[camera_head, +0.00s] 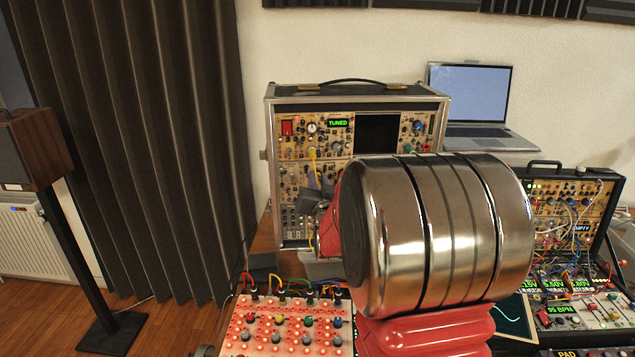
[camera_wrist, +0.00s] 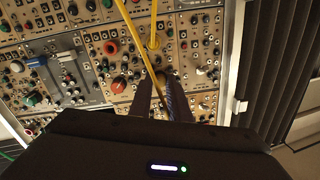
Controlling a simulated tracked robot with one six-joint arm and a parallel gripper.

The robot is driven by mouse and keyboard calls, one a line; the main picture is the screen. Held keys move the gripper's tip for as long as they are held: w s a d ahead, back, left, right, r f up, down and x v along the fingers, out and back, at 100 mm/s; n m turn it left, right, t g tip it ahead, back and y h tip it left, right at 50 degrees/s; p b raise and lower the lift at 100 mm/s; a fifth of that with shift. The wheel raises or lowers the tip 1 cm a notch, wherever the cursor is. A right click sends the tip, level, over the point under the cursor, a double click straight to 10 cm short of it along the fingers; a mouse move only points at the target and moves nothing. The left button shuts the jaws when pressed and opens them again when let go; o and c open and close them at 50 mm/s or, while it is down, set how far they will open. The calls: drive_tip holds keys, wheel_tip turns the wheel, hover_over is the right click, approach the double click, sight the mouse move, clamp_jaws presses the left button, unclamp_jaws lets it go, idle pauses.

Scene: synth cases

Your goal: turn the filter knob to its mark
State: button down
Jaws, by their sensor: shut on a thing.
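The tall modular synth case (camera_head: 357,92) stands at the back, its panel full of knobs, jacks and cables. My gripper (camera_head: 320,184) reaches its left-hand modules, partly hidden by my own arm. In the wrist view my gripper (camera_wrist: 162,82) has its two dark fingers at the panel, shut on a small knob (camera_wrist: 163,75), taken as the filter knob. The fingers and a yellow cable (camera_wrist: 153,45) cover most of it, so its pointer and mark cannot be read. A display reading TUNED (camera_head: 338,123) glows green on the panel.
Yellow cables hang right beside the fingers. A laptop (camera_head: 470,95) stands behind at right, a second case (camera_head: 570,200) at far right, and a red-lit panel (camera_head: 262,318) in front.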

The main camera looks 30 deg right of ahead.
drive_tip(key=shift+n, duration=0.3)
drive_tip(key=n, duration=0.6)
drive_tip(key=shift+a, duration=0.1)
drive_tip(key=n, duration=0.7)
drive_tip(key=shift+w+r, duration=0.1)
drive_tip(key=n, duration=0.6)
drive_tip(key=shift+a+g, duration=0.15)
drive_tip(key=shift+g, duration=0.15)
drive_tip(key=n, duration=0.6)
drive_tip(key=shift+h, duration=0.3)
drive_tip(key=shift+f, duration=0.2)
drive_tip(key=c, duration=2)
unclamp_jaws()
drive_tip(key=o, duration=0.3)
drive_tip(key=shift+r, duration=0.1)
drive_tip(key=shift+o, duration=0.2)
